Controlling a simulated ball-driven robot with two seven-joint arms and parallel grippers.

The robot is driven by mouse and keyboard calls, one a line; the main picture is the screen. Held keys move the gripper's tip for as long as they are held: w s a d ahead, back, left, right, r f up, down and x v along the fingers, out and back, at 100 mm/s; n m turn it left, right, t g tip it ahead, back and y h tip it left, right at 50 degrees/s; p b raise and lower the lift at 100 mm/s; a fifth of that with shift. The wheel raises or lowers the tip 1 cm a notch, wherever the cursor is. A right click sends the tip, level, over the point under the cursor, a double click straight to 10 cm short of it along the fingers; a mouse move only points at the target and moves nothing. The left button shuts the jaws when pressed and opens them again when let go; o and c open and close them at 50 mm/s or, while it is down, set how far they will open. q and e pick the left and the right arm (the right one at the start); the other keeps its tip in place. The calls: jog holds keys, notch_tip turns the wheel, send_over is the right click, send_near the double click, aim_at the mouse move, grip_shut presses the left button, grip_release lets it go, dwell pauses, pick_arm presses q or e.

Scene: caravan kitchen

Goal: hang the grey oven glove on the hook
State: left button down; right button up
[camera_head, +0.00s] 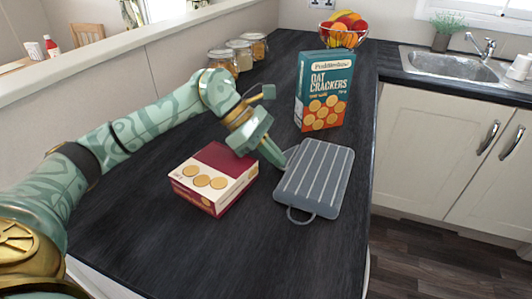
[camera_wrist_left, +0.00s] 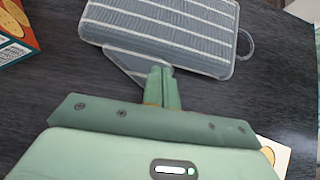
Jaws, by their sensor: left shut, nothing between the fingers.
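The grey oven glove (camera_head: 316,178), with pale stripes, lies flat on the dark worktop. Its hanging loop (camera_head: 300,214) points toward the front edge. My left gripper (camera_head: 277,160) is at the glove's left edge, by a small grey flap. In the left wrist view the glove (camera_wrist_left: 165,30) lies ahead of the fingertips (camera_wrist_left: 163,75), which are together with nothing between them. The fingertips overlap the flap in that view; I cannot tell whether they touch it. My right gripper is not in view. No hook can be made out.
A red and cream biscuit box (camera_head: 213,178) lies left of the glove. An upright oat crackers box (camera_head: 323,90) stands behind it. Glass jars (camera_head: 240,55), a fruit bowl (camera_head: 343,34) and a sink (camera_head: 450,64) are farther back. The worktop's front is clear.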

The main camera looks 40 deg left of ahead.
aim_at(321, 169)
pick_arm(q)
jog(key=shift+d, duration=0.1)
jog(key=d, duration=0.2)
jog(key=w+d+p, duration=0.1)
jog(key=d, duration=0.2)
jog(key=w+d, duration=0.1)
jog(key=d, duration=0.2)
jog(key=shift+d+r+p, duration=0.2)
jog(key=shift+p, duration=0.2)
jog(key=shift+w+d+f, duration=0.15)
jog(key=shift+w+d, duration=0.05)
jog(key=shift+d, duration=0.25)
jog(key=shift+a, duration=0.15)
